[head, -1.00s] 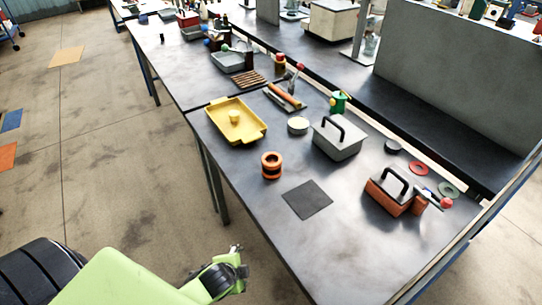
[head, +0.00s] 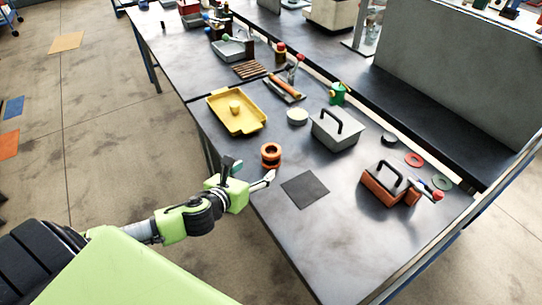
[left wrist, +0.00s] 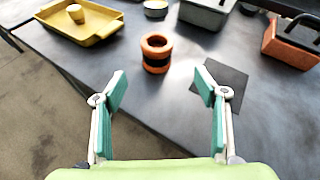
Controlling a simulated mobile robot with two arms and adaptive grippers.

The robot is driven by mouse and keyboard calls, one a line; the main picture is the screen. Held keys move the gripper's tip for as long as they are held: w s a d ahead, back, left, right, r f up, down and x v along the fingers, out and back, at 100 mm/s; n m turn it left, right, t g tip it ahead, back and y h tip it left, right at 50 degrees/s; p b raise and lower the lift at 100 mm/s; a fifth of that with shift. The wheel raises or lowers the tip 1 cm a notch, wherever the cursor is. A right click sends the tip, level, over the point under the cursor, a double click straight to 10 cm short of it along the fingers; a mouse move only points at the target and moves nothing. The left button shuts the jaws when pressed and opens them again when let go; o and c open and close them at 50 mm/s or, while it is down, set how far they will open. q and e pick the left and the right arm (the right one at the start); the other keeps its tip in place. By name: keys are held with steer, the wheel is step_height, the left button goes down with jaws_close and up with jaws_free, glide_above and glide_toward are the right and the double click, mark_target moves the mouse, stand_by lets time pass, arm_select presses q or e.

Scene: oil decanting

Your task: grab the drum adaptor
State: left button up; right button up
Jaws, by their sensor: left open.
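The drum adaptor (head: 271,155) appears to be the short orange cylinder with a dark band around its middle. It stands upright near the table's left edge. In the left wrist view the orange cylinder (left wrist: 156,52) is ahead, with its open top showing. My left gripper (head: 250,174) is open and empty at the table's edge, a little short of the cylinder. In the left wrist view its two green-padded fingers (left wrist: 160,84) are spread wide, and the cylinder lies beyond the tips, roughly between them. My right gripper is not in view.
A yellow tray (head: 218,102) holding a small yellow piece lies behind the cylinder. A dark square mat (head: 305,189) lies to its right. A pale round lid (head: 297,116), a grey box with handle (head: 337,136) and an orange toolbox (head: 382,190) stand farther off. The table's front is clear.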

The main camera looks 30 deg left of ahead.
mark_target(267, 158)
arm_select(q)
steer(key=shift+w+a+r+m, duration=0.1)
steer(key=shift+w+r+m, duration=0.15)
steer(key=shift+m, duration=0.35)
steer(key=shift+w+f, duration=0.1)
steer(key=shift+w, duration=0.3)
steer(key=p+x, duration=0.1)
steer(key=x, duration=0.7)
steer(key=shift+s, duration=0.1)
steer(key=shift+w+a+f, duration=0.1)
steer(key=shift+w+f, duration=0.25)
steer(key=shift+w, duration=0.15)
steer(key=shift+a+f+p+x, duration=0.1)
steer(key=shift+p+x, duration=0.15)
steer(key=shift+x, duration=0.75)
steer(key=shift+a+f+p+x, duration=0.1)
steer(key=shift+p+x, duration=0.1)
steer(key=shift+x, duration=0.8)
steer(key=shift+s, duration=0.1)
steer(key=c, duration=1.5)
steer(key=shift+c, duration=0.3)
steer(key=shift+r, duration=0.1)
